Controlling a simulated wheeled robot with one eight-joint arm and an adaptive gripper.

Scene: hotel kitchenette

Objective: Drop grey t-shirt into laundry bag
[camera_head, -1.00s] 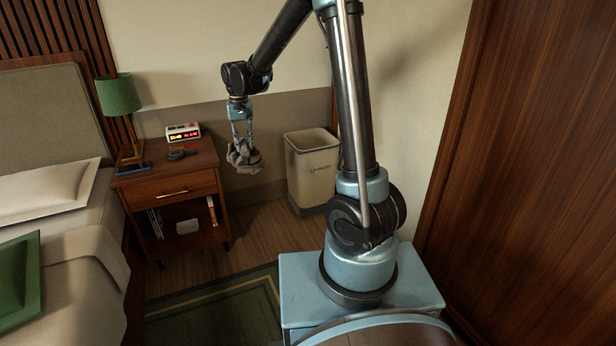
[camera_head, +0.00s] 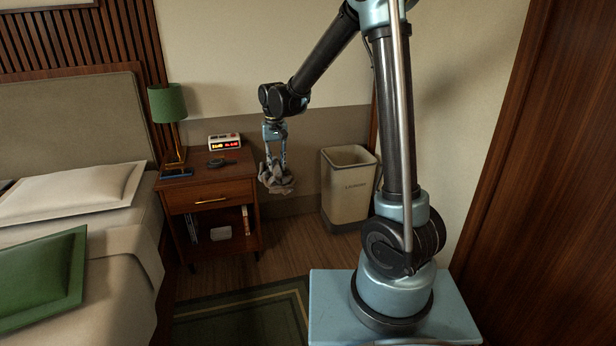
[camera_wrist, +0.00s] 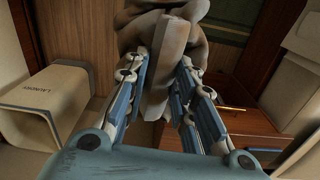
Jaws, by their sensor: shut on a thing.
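A crumpled grey t-shirt (camera_head: 276,180) hangs from my gripper (camera_head: 275,163), in the air beside the nightstand's right front edge. In the wrist view the shirt (camera_wrist: 165,45) is pinched between the two fingers of my gripper (camera_wrist: 160,85). The laundry bag (camera_head: 345,192) is a beige open-topped bin with "LAUNDRY" on its side, standing on the floor by the wall to the right of the shirt. It also shows at the left of the wrist view (camera_wrist: 50,105). The shirt and the bag are apart. The bottom of the bag's inside is hidden.
A wooden nightstand (camera_head: 212,199) holds a green lamp (camera_head: 167,103), a clock (camera_head: 225,142) and a small dark object. A bed (camera_head: 75,130) is on the left, with a green rug (camera_head: 240,318) in front. Bare floor lies between nightstand and bag.

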